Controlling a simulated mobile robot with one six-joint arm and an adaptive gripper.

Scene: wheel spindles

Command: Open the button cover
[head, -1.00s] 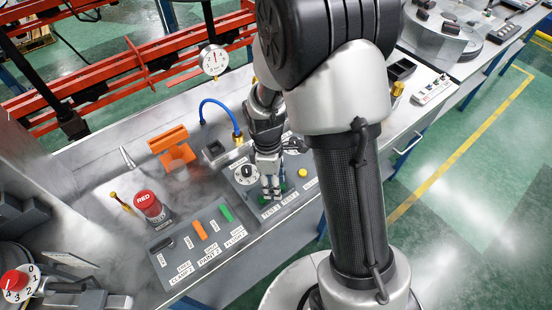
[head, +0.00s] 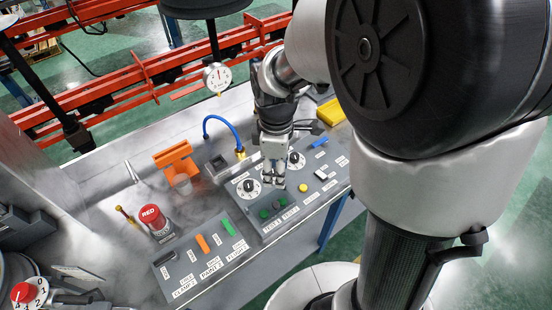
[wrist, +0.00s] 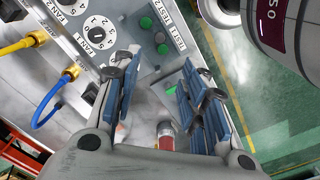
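My gripper (head: 272,181) hangs above the grey control panel (head: 313,194), near its knobs and buttons. In the wrist view its blue-padded fingers (wrist: 160,95) stand apart with nothing between them. Below the fingertips in the head view are round dark and green buttons (head: 264,213) by the TEST labels; green buttons also show in the wrist view (wrist: 146,23). A yellow button (head: 303,187) is to their right. A red cylinder marked RED (head: 152,214) stands on the table at the left.
A second panel (head: 236,246) with orange and green switches lies left of the first. An orange holder (head: 176,157), a blue hose (head: 206,121) and a dial gauge (head: 217,77) stand behind.

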